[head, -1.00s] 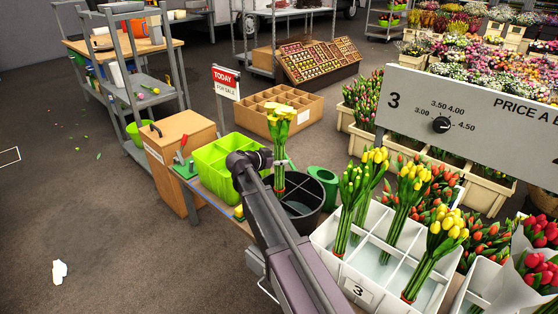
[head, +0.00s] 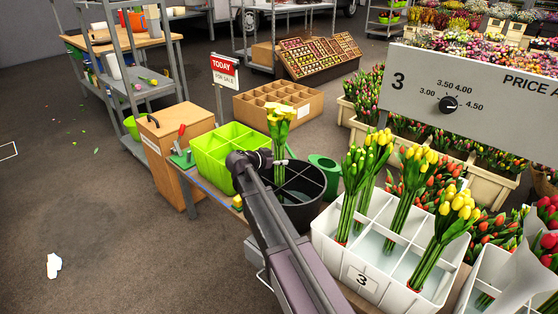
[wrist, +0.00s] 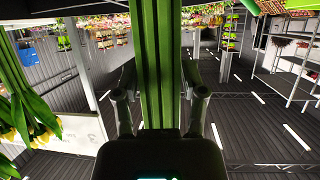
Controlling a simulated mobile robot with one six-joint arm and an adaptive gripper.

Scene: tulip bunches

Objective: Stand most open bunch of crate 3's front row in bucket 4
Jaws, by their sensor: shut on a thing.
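My gripper (head: 268,158) is shut on a bunch of yellow tulips (head: 280,114) and holds it upright. In the wrist view the green stems (wrist: 158,65) run between the two fingers. The bunch is over the dark round bucket (head: 318,203), which has dividers; its stem ends look to be at or inside the rim, but I cannot tell how deep. No number shows on the bucket. White crate 3 (head: 390,300) stands at the right, with several yellow bunches (head: 407,190) in its compartments. One yellow bunch (head: 440,235) stands at its front right.
A lime-green divided bin (head: 215,160) stands just left of the bucket. A green watering can (head: 325,172) is behind it at the right. A red TODAY sign (head: 224,70) rises behind. A wooden cabinet (head: 175,160) stands left. The price board (head: 480,95) is at upper right.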

